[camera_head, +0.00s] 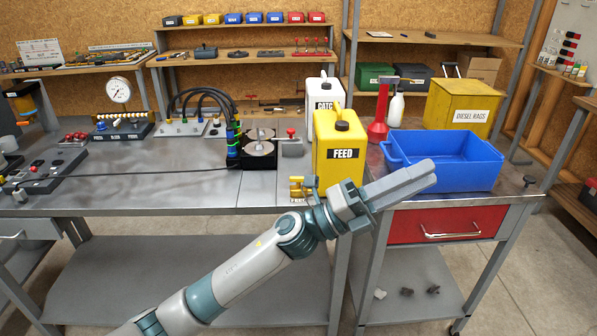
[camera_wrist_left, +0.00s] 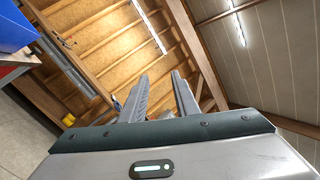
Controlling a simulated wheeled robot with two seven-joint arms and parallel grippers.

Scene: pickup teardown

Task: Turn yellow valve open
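A small yellow valve (camera_head: 297,187) sits at the front edge of the grey bench, left of the yellow FEED can (camera_head: 340,152). A label is at its foot; how its handle is turned is too small to tell. My left gripper (camera_head: 431,174) is to the right of the valve and apart from it, raised in front of the blue bin (camera_head: 457,172) and pointing right. In the left wrist view its two fingers (camera_wrist_left: 160,76) stand apart with nothing between them. The valve does not show in that view. My right gripper is in neither view.
A black unit with round discs (camera_head: 261,143) is behind the valve. The bench's front left is mostly clear, crossed by a thin cable.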

